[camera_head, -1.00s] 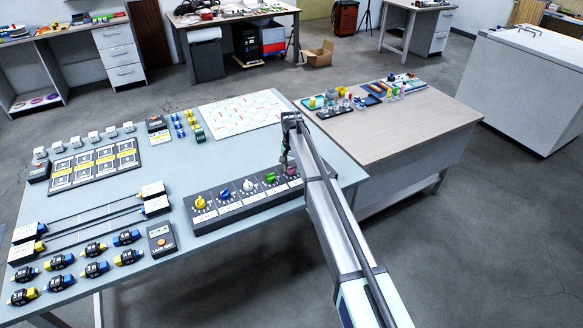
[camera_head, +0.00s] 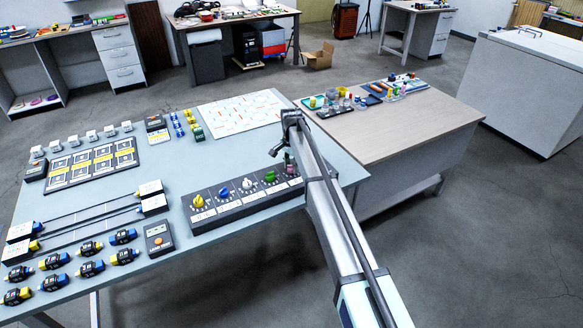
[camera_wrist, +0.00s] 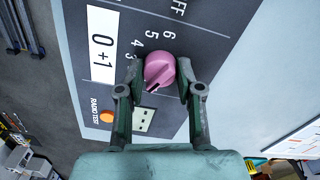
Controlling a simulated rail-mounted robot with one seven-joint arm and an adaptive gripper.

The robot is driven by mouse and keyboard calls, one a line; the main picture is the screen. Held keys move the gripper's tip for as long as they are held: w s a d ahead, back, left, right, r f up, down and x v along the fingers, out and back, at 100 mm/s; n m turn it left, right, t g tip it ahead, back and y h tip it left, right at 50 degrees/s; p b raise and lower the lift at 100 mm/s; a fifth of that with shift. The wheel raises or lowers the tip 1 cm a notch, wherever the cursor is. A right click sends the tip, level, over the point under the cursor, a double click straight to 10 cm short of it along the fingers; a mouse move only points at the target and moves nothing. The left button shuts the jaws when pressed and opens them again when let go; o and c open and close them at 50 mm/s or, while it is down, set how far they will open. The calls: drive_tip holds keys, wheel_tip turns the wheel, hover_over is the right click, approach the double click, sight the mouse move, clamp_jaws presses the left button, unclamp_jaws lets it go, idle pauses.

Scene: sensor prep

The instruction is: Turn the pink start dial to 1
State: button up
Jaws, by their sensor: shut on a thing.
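The pink start dial (camera_wrist: 158,66) shows in the wrist view on a dark panel with white digits; 6, 5, 4 and 3 are readable around it, along with OFF. A dark pointer mark on the dial faces the lower left, below the 3; the lower digits are hidden by a finger. My gripper (camera_wrist: 160,78) is shut on the dial, one finger on each side. In the head view the pink dial (camera_head: 292,169) is at the right end of the dial panel (camera_head: 222,219), partly covered by my gripper.
Yellow (camera_head: 198,202), blue (camera_head: 224,194), white (camera_head: 247,184) and green (camera_head: 270,177) dials stand in a row left of the pink one. A grey tester box (camera_head: 159,239) sits left of the panel.

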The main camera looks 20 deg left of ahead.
idle(0.3)
drive_tip(key=o, duration=1.2)
drive_tip(key=shift+f, duration=0.1)
drive_tip(key=shift+c, duration=0.2)
wheel_tip(320, 180, up, 12)
